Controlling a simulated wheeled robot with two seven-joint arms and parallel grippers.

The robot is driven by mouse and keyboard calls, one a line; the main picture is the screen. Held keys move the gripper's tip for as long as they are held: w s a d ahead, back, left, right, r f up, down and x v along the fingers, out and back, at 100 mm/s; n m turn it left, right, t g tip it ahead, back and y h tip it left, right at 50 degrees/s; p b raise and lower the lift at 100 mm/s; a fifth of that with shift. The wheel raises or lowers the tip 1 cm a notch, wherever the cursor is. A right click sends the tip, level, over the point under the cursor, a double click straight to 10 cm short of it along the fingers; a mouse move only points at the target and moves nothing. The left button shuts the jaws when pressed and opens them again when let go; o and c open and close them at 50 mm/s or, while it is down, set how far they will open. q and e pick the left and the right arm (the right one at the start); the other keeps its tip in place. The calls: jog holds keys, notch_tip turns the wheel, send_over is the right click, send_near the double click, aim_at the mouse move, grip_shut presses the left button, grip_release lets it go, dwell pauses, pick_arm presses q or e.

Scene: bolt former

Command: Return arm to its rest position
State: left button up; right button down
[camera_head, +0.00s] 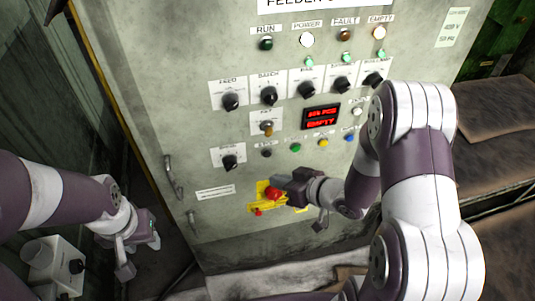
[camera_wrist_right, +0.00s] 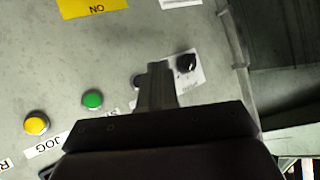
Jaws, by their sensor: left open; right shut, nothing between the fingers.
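My right gripper (camera_head: 279,183) is shut and empty, in front of the lower part of the grey control panel (camera_head: 215,155). In the head view its tip overlaps the area beside the red emergency button (camera_head: 273,194) on its yellow plate; whether it touches the panel I cannot tell. In the right wrist view the shut fingers (camera_wrist_right: 159,72) point at the panel near a black knob (camera_wrist_right: 187,63). My right arm bends across the right of the head view. My left gripper (camera_head: 139,248) is open and empty at the lower left, apart from the panel.
The panel carries several knobs, lamps and a red display (camera_head: 321,117). A green button (camera_wrist_right: 93,99) and a yellow button (camera_wrist_right: 37,123) show in the right wrist view. Door handles (camera_head: 172,178) stick out at the panel's left. Brown padded surfaces (camera_head: 495,115) lie at the right.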

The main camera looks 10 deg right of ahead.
jog(key=s+d+f+m+g+h+p, duration=0.1)
jog(key=s+d+f+g+h, duration=0.15)
jog(key=d+h, duration=0.2)
jog(key=s+d+f+m+g+h, duration=0.1)
jog(key=s+d+m+g+h, duration=0.15)
jog(key=d, duration=0.25)
jog(key=s+a+r+g+p, duration=0.1)
jog(key=s+r, duration=0.1)
jog(key=r, duration=0.2)
jog(key=s+a+r+m+g+p, duration=0.1)
jog(key=s+a+r, duration=0.1)
jog(key=r, duration=0.2)
jog(key=s+a+r+g+h+p, duration=0.1)
jog(key=s+r+p, duration=0.1)
jog(key=r, duration=0.3)
jog(key=shift+s+a, duration=0.25)
jog(key=shift+s, duration=0.1)
jog(key=shift+s+a+r+m, duration=0.1)
jog(key=shift+r+m, duration=0.05)
jog(key=shift+m, duration=0.1)
